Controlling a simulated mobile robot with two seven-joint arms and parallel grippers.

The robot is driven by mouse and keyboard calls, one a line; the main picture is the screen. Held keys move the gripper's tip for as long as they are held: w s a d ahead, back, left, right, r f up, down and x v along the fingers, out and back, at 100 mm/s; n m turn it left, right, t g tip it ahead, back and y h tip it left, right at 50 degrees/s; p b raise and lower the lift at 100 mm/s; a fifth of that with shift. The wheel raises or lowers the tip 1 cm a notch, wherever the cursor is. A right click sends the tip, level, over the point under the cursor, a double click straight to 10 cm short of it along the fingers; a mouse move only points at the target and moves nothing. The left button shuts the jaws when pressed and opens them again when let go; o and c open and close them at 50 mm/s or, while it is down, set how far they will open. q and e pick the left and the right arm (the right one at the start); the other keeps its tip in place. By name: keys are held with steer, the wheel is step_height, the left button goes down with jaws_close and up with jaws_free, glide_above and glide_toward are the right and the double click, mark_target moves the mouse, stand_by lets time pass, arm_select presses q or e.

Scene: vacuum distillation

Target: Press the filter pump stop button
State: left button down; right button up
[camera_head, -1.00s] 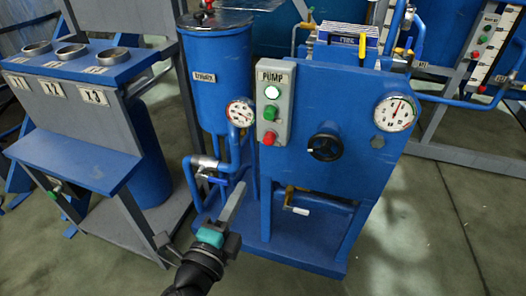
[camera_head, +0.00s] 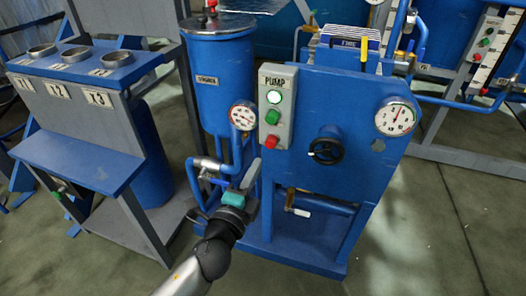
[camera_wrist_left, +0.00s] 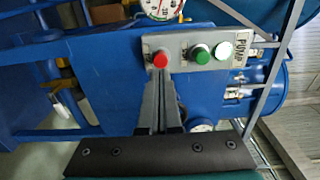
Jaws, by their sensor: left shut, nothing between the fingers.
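The grey PUMP control box (camera_head: 290,108) is on the left front edge of the blue pump unit. It has a pale lamp (camera_head: 274,97) at the top, a green button (camera_head: 273,116) in the middle and a red button (camera_head: 271,142) at the bottom. My left gripper (camera_head: 254,166) is shut and empty, just below and left of the red button. In the left wrist view the fingertips (camera_wrist_left: 161,76) point at the red button (camera_wrist_left: 160,60) and appear just short of it; I cannot tell whether they touch. The right gripper is out of view.
A pressure gauge (camera_head: 243,116) and blue pipes are close left of the box. A blue bench with cup-like rings (camera_head: 75,54) stands at left.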

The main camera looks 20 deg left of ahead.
mark_target(266, 143)
arm_select(q)
steer(key=w, duration=0.3)
steer(key=shift+w, duration=0.35)
steer(key=shift+w+d+b, duration=0.1)
steer(key=shift+w+b, duration=0.25)
steer(key=shift+w, duration=0.7)
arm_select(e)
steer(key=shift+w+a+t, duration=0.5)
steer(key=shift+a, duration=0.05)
arm_select(q)
steer(key=shift+w, duration=0.8)
steer(key=shift+w+r, duration=0.1)
steer(key=shift+r, duration=0.15)
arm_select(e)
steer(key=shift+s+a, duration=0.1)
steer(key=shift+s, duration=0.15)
